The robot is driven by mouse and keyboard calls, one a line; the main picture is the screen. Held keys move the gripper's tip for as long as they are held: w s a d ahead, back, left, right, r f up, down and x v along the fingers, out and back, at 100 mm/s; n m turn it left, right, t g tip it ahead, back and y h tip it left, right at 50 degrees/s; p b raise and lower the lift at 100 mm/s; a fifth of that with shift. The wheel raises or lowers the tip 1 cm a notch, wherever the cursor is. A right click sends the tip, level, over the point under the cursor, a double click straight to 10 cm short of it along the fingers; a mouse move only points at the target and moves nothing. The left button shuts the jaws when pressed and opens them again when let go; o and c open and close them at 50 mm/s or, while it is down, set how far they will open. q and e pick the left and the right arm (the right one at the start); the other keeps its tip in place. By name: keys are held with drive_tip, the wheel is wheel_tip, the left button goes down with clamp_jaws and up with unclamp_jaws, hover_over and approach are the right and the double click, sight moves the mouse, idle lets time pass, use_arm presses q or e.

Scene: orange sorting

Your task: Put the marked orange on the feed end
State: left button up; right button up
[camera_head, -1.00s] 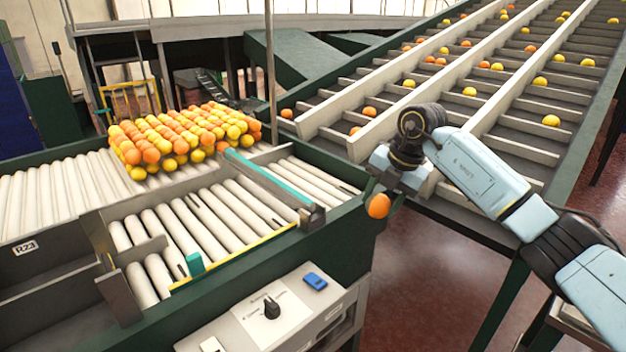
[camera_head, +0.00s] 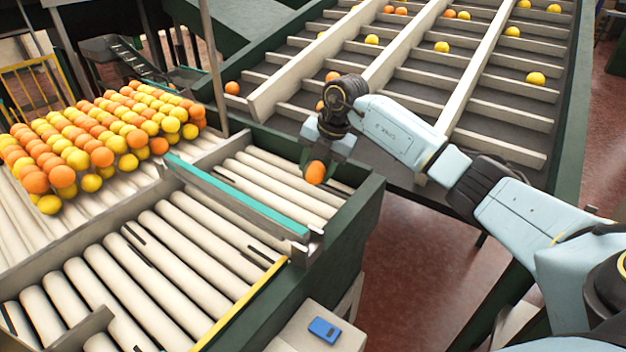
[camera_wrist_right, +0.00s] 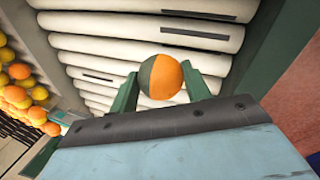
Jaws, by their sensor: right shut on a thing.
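The marked orange (camera_head: 315,172) is held in my right gripper (camera_head: 314,166), over the roller section at the right end of the roller table. In the right wrist view the orange (camera_wrist_right: 161,77) shows a dark grey-green half and an orange half. It sits between the two green fingers of the gripper (camera_wrist_right: 160,84), with white rollers (camera_wrist_right: 105,60) beyond it. I cannot tell its exact height above the rollers. The feed end is not labelled in view. My left gripper is not in view.
A teal-topped divider (camera_head: 235,195) separates roller lanes. A dense batch of oranges and yellow fruit (camera_head: 95,140) lies at the left. The green table edge (camera_head: 362,200) runs beside the gripper. A sloped, slatted conveyor (camera_head: 480,110) with scattered fruit stands behind.

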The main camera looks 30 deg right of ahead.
sight(316, 182)
drive_tip(key=shift+w+f, duration=0.1)
drive_tip(key=shift+f, duration=0.6)
wheel_tip(316, 182, down, 2)
drive_tip(key=shift+f, duration=0.5)
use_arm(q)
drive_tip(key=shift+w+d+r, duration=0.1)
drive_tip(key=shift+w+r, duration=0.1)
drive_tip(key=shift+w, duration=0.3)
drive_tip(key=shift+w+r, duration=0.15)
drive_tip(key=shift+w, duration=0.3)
use_arm(e)
drive_tip(key=shift+w, duration=0.1)
drive_tip(key=shift+f, duration=0.2)
drive_tip(key=o, duration=0.8)
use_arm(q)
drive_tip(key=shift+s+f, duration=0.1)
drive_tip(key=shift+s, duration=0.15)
use_arm(e)
drive_tip(key=shift+o, duration=1.4)
